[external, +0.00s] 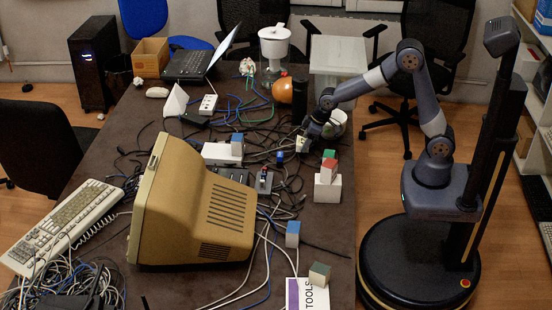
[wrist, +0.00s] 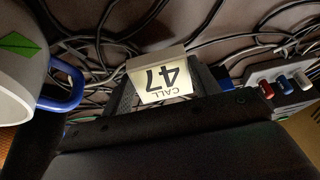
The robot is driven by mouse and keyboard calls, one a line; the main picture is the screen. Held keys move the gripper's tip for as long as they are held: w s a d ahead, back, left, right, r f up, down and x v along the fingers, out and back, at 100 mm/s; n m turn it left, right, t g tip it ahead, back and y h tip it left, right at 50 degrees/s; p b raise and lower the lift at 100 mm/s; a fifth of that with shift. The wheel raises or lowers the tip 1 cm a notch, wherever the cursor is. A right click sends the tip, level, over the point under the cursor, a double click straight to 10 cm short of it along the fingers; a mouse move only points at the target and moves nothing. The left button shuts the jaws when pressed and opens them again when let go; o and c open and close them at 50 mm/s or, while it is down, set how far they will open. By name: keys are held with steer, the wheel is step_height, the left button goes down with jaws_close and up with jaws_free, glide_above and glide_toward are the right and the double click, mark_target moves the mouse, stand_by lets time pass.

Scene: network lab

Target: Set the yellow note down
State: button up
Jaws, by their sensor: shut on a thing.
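The yellow note (wrist: 160,82) is a pale yellow block-like piece with "CALL 47" printed on it, upside down in the wrist view. My gripper (wrist: 158,90) is shut on it, with a dark finger on each side. In the external view my gripper (external: 306,136) is low over the right part of the table, among cables, and the note (external: 302,144) shows as a small pale patch at its tip. I cannot tell whether the note touches the table.
A white mug (wrist: 22,75) with a blue handle stands close beside my gripper. Black cables (wrist: 100,40) cover the table around it. A power strip (wrist: 290,80) with coloured switches is at the right in the wrist view. White boxes with coloured cubes (external: 327,188) stand nearer the camera.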

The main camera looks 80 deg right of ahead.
steer(key=shift+f, duration=1.55)
steer(key=o, duration=1)
steer(key=shift+r, duration=0.2)
steer(key=p+v, duration=0.1)
steer(key=v, duration=1.1)
